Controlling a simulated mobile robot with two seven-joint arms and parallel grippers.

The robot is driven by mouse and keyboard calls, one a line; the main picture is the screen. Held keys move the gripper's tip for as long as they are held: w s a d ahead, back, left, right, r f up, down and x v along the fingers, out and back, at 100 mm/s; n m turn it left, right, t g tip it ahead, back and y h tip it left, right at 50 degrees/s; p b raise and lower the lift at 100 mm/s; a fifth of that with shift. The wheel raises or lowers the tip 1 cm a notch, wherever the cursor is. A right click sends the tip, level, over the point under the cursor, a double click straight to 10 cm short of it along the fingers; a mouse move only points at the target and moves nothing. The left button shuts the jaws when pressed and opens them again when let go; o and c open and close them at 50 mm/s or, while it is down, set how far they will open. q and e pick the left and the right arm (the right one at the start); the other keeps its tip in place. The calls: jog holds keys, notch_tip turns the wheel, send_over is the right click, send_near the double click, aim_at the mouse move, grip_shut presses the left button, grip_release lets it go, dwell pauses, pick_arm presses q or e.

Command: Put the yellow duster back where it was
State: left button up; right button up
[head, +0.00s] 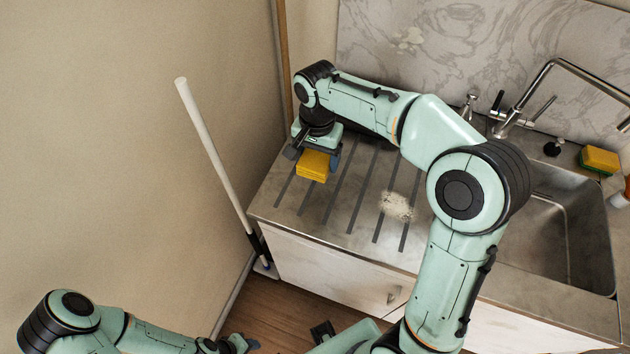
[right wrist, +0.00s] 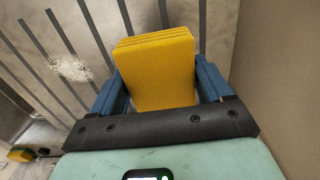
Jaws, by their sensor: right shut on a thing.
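The yellow duster (head: 313,166) is a yellow block with layered edges. My right gripper (head: 314,157) is shut on it, over the left end of the grooved drainboard. In the right wrist view the duster (right wrist: 158,70) sits between the two blue fingers of the gripper (right wrist: 162,85). I cannot tell whether the duster touches the counter. My left arm is low at the left in the head view; its hand (head: 238,343) is partly cut off at the bottom edge, and its jaw state is unclear.
A pale smudge (head: 397,206) lies on the drainboard (head: 345,215). The sink (head: 560,225) and tap (head: 520,105) are to the right. A yellow-green sponge (head: 600,159) sits behind the sink. A white-handled pole (head: 212,150) leans left of the counter.

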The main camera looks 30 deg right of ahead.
send_over(317, 190)
notch_tip(317, 190, down, 6)
jog(key=shift+s+r, duration=0.15)
jog(key=shift+r, duration=0.05)
pick_arm(q)
jog(key=shift+s+f+b, duration=0.45)
jog(key=shift+s+f, duration=0.1)
jog(key=shift+f, duration=0.1)
pick_arm(e)
jog(key=shift+f, duration=2.5)
jog(key=shift+f, duration=0.2)
jog(key=o, duration=0.9)
jog(key=shift+c, duration=0.2)
jog(key=shift+w+r, duration=0.2)
jog(key=shift+r, duration=0.15)
pick_arm(q)
jog(key=shift+w+r+p, duration=0.6)
jog(key=shift+r+p, duration=0.1)
jog(key=shift+r, duration=0.15)
pick_arm(e)
notch_tip(317, 190, up, 12)
jog(key=shift+f, duration=0.1)
